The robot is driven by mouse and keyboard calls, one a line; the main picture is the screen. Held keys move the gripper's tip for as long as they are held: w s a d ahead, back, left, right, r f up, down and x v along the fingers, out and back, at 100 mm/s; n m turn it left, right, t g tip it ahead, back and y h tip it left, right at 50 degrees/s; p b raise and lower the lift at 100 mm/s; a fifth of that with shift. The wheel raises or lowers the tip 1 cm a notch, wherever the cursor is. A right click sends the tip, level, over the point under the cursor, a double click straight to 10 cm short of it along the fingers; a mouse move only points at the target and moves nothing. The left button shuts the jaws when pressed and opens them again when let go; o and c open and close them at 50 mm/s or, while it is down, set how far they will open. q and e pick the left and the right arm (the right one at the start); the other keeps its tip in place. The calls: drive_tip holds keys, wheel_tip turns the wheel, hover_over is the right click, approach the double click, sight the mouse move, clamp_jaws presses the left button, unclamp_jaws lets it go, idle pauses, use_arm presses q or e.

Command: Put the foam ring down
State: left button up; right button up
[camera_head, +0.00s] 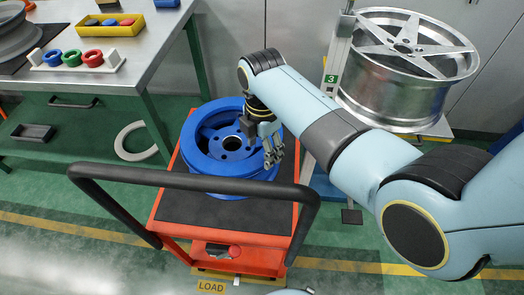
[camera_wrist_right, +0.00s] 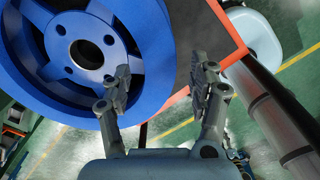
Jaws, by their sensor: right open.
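A pale ring (camera_head: 136,141), which looks like the foam ring, lies on the green floor beside a leg of the steel table, well to the left of my right gripper. No gripper touches it, and I cannot make it out in the wrist view. My right gripper (camera_head: 273,152) is above the right edge of a blue wheel (camera_head: 204,158) on the cart. My left gripper does not show.
The orange cart (camera_head: 172,207) has a dark top and a black handle (camera_head: 200,183) across its near side. A silver wheel (camera_head: 395,95) stands on a stand at the right. The steel table (camera_head: 128,73) holds a yellow bin (camera_head: 110,28) and a rack of coloured rings.

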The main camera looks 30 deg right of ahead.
wheel_tip(320, 180, up, 9)
drive_tip(key=p, duration=0.1)
idle(0.5)
drive_tip(key=s+d+f+m+b, duration=0.2)
drive_tip(key=s+f+m, duration=0.4)
drive_tip(key=s+f, duration=0.7)
drive_tip(key=s+d+f+m+b, duration=0.3)
drive_tip(key=s+d+f+m, duration=0.2)
drive_tip(key=s+f, duration=0.9)
drive_tip(key=s+d+f+m+b, duration=0.2)
drive_tip(key=s+d+f+m, duration=0.2)
drive_tip(key=s+f+m, duration=0.5)
drive_tip(key=s+f, duration=0.4)
drive_tip(key=s, duration=0.2)
drive_tip(key=shift+f+t+h, duration=0.4)
